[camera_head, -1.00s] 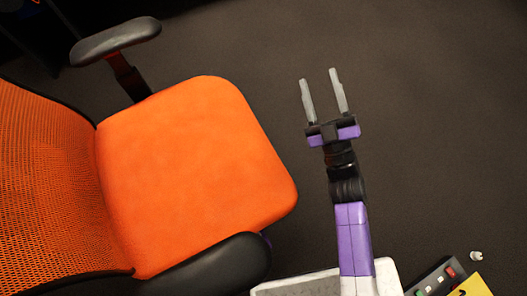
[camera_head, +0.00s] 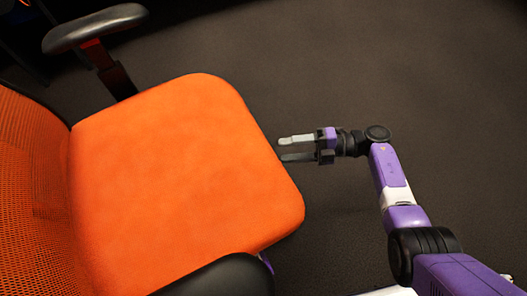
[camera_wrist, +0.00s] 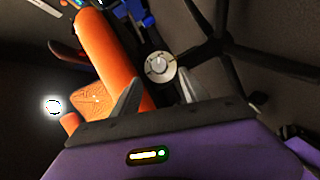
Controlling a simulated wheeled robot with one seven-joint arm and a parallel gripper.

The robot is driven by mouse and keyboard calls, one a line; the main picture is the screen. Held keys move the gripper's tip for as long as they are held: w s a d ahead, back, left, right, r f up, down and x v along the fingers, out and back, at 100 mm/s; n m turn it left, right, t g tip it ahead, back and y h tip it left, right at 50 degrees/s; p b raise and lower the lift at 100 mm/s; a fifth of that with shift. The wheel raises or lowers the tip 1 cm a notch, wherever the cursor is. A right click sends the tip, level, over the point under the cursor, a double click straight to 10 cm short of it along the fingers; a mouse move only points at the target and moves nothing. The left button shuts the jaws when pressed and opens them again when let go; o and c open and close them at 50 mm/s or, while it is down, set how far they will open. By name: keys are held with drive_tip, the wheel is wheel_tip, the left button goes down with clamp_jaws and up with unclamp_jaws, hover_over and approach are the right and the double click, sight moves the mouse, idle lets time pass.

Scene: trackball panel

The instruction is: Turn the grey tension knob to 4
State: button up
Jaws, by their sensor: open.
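A pale grey round dial with a raised centre and dark marks, which looks like the tension knob (camera_wrist: 160,66), shows in the wrist view just beyond my fingertips. It appears between the two fingers, apart from them; its setting is too small to read. My gripper (camera_head: 282,149) is open and empty beside the right edge of the orange chair seat (camera_head: 185,165) in the head view, fingers pointing left. In the wrist view my gripper (camera_wrist: 158,77) has its fingers spread to either side of the dial. The knob is hidden in the head view.
An orange band, probably the seat's edge (camera_wrist: 108,48), runs close by the left finger in the wrist view. Black chair base legs (camera_wrist: 218,42) spread beyond at the upper right. A black armrest (camera_head: 225,276) lies at the front. Dark floor (camera_head: 400,70) is clear.

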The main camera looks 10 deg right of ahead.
drive_tip(key=w+a+b, duration=0.1)
drive_tip(key=a+b, duration=0.1)
drive_tip(key=a, duration=0.5)
drive_tip(key=shift+a+f, duration=0.3)
drive_tip(key=shift+f, duration=0.15)
clamp_jaws()
drive_tip(key=shift+f+b, duration=0.2)
drive_tip(key=shift+b, duration=0.25)
drive_tip(key=n+y+b, duration=0.1)
drive_tip(key=n+y, duration=0.1)
drive_tip(key=n, duration=0.2)
drive_tip(key=n+y+b, duration=0.1)
drive_tip(key=n, duration=0.3)
drive_tip(key=shift+f+y, duration=0.2)
drive_tip(key=shift+y, duration=0.2)
